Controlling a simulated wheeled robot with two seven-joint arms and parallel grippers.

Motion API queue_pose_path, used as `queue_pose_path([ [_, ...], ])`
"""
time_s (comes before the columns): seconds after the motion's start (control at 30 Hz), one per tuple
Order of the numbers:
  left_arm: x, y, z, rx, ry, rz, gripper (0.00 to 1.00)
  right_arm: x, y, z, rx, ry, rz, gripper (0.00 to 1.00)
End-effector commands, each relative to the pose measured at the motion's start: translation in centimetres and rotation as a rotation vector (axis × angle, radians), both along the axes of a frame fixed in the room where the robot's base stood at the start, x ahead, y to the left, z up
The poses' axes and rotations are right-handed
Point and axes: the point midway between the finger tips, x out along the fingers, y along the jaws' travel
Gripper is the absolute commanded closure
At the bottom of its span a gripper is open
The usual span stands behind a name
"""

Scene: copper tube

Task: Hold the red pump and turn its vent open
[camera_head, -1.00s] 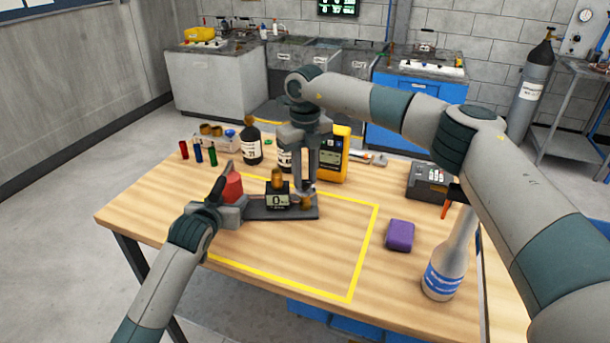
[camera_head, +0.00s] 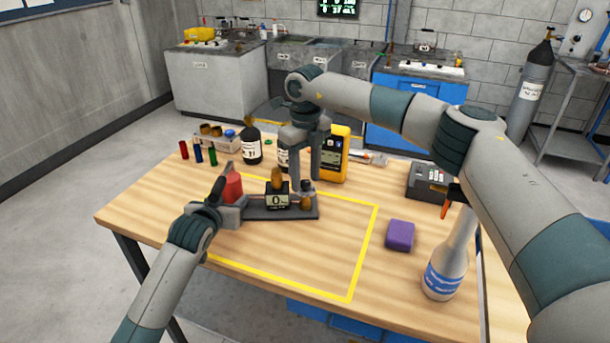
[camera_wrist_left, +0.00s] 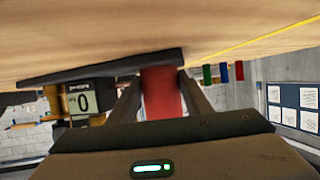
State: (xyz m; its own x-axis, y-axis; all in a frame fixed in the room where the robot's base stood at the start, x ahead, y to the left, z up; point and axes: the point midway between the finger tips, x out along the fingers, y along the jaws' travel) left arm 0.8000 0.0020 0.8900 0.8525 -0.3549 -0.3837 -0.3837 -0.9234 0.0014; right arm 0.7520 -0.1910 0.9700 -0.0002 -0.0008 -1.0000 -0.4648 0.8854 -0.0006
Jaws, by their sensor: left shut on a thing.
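The red pump (camera_head: 232,187) stands upright at the left end of a dark base plate (camera_head: 252,213). My left gripper (camera_head: 228,196) is shut on the red pump; in the left wrist view the pump (camera_wrist_left: 162,92) sits between the two fingers. A small black display reading 0 (camera_head: 277,200) stands mid-plate, with a brass piece (camera_head: 277,177) on top. At the plate's right end are a dark fitting and a brass knob (camera_head: 306,202). My right gripper (camera_head: 306,178) points down just above this end. Its fingertip gap and any contact are unclear.
A yellow meter (camera_head: 334,155), dark bottles (camera_head: 252,145) and coloured vials (camera_head: 197,152) stand behind. A purple block (camera_head: 400,235) and a clear bottle (camera_head: 445,262) stand at right. The yellow-outlined area in front of the plate is clear.

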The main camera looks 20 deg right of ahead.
Motion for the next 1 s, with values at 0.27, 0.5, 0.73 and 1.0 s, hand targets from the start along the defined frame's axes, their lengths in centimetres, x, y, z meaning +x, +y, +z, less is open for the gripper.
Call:
queue_pose_path([
  [0.27, 0.0, -0.1, 0.3, -0.002, -0.004, -0.001, 1.0, 0.0, 0.0, 0.1, 0.001, 0.0, 0.0, 0.57],
  [0.5, 0.0, -0.1, 0.3, -0.002, -0.004, -0.001, 1.0, 0.1, 0.1, 1.6, 0.002, -0.001, 0.0, 0.57],
  [0.73, 0.0, -0.1, 0.3, -0.002, -0.004, -0.001, 1.0, 0.1, 0.0, 5.1, 0.0, -0.002, -0.001, 0.57],
  [1.0, 0.0, -0.1, 0.3, -0.002, -0.004, -0.001, 1.0, 0.1, 0.0, 9.7, 0.0, -0.001, 0.0, 0.57],
])
